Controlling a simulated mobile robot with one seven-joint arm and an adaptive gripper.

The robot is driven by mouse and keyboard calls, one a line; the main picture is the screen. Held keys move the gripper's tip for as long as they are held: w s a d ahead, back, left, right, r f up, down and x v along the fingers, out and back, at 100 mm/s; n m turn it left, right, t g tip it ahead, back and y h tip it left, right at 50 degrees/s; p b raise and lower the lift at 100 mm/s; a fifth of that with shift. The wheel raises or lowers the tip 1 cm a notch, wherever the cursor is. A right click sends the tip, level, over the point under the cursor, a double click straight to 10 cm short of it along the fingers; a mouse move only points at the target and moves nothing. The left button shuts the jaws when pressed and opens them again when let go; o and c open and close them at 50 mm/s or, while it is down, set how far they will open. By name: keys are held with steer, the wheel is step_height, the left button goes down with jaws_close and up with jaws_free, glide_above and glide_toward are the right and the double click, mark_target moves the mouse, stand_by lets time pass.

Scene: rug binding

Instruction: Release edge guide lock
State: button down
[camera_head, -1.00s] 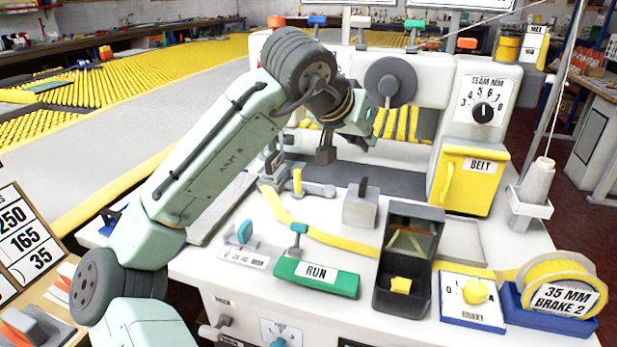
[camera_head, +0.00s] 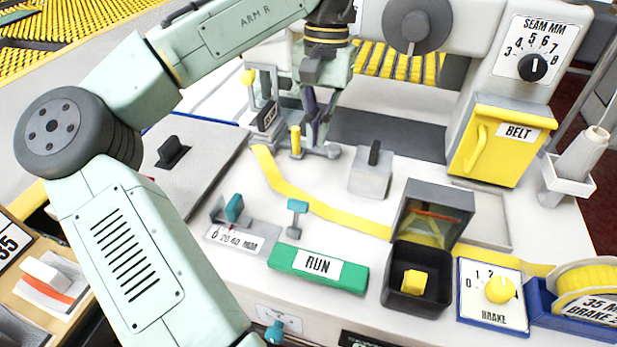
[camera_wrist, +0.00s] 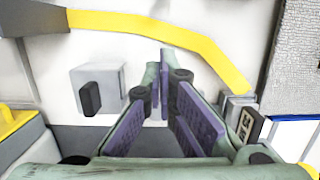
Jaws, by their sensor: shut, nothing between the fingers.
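The edge guide's scale plate (camera_head: 235,239), marked 0 20 40 MM, lies on the white machine table. A teal knob (camera_head: 235,207) stands on a grey block above it. A teal-topped T-shaped lever (camera_head: 297,206) stands to its right, behind the green RUN bar (camera_head: 317,268). I cannot tell which of these is the lock. My gripper (camera_head: 319,132) is shut and empty, pointing down over the back of the table, behind both teal parts and apart from them. In the wrist view my gripper's purple-padded fingers (camera_wrist: 158,108) are seen above the table.
A yellow post (camera_head: 296,140) on a grey arm stands close by my gripper. A yellow tape (camera_head: 330,212) crosses the table. A grey block with a black lever (camera_head: 371,175), an open black box (camera_head: 412,300) and the BRAKE dial (camera_head: 493,295) stand to the right.

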mark_target(296, 218)
steer(key=f, duration=0.3)
steer(key=s+f, duration=0.1)
steer(key=f, duration=0.5)
steer(key=shift+s+a+f, duration=0.2)
steer(key=shift+s+a, duration=0.05)
steer(key=shift+s, duration=0.05)
steer(key=s, duration=0.1)
steer(key=s+a+r, duration=0.1)
steer(key=shift+s+r, duration=0.15)
steer(key=shift+s, duration=0.15)
steer(key=shift+s+r+p, duration=0.15)
steer(key=shift+s+p, duration=0.15)
steer(key=shift+s, duration=0.1)
